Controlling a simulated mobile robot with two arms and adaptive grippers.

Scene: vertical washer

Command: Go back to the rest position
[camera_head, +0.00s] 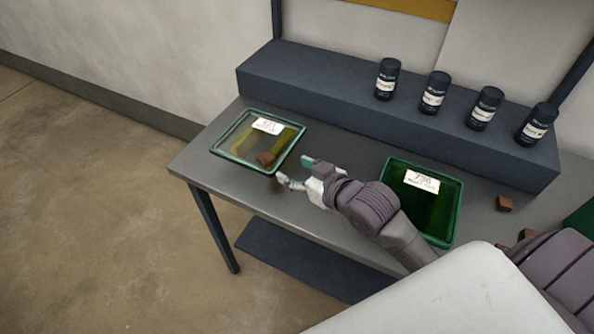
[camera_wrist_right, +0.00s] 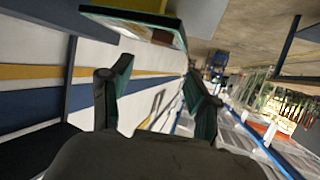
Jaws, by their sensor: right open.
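My right gripper (camera_head: 294,170) is open over the table's front part, just right of the left tray (camera_head: 248,166). Nothing shows between its fingers. In the right wrist view the two fingers (camera_wrist_right: 158,80) stand apart with an empty gap. My left gripper is not in view.
The grey table (camera_head: 190,163) carries a raised dark shelf (camera_head: 330,98) with several dark labelled bottles (camera_head: 434,92) along the back. A small brown block (camera_head: 504,203) lies right of the right tray. Open floor (camera_head: 90,220) lies left of the table.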

